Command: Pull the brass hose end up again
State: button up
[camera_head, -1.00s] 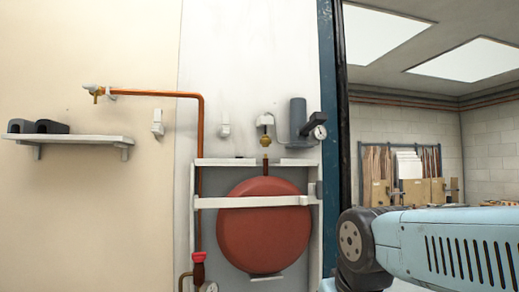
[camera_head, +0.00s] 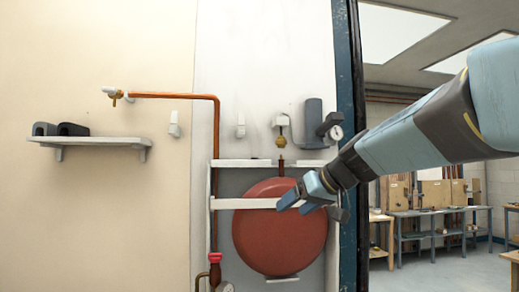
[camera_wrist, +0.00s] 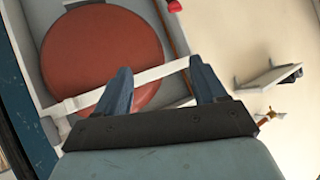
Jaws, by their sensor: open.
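A brass fitting (camera_head: 283,142), which looks like the brass hose end, hangs below a white wall bracket (camera_head: 282,121) in the head view. Just under it, a short copper stub with a brass top (camera_head: 281,163) stands above the red round vessel (camera_head: 265,245). The two look close together; I cannot tell whether they touch. My gripper (camera_head: 296,206) is open and empty, in front of the vessel and its white crossbar, below and slightly right of the brass parts. The wrist view shows both fingers apart (camera_wrist: 163,88) with the crossbar behind them; the brass fitting is not identifiable there.
A white frame (camera_head: 230,162) surrounds the vessel. A grey cylinder with a gauge (camera_head: 316,122) is right of the bracket. A copper pipe (camera_head: 216,180) with a red-handled valve (camera_head: 215,258) runs at left. A shelf (camera_head: 90,142) holds dark blocks. A blue post (camera_head: 346,80) edges the panel.

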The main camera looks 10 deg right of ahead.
jog(key=w+d+r+n+t+y, duration=0.1)
jog(key=w+d+r+t, duration=0.15)
jog(key=w+r, duration=0.5)
jog(key=n+t+y, duration=0.1)
jog(key=t, duration=0.3)
send_near(284, 147)
jog(key=x, duration=1.1)
jog(key=shift+w+a, duration=0.1)
jog(key=shift+w, duration=0.15)
jog(key=shift+c, duration=0.4)
grip_shut()
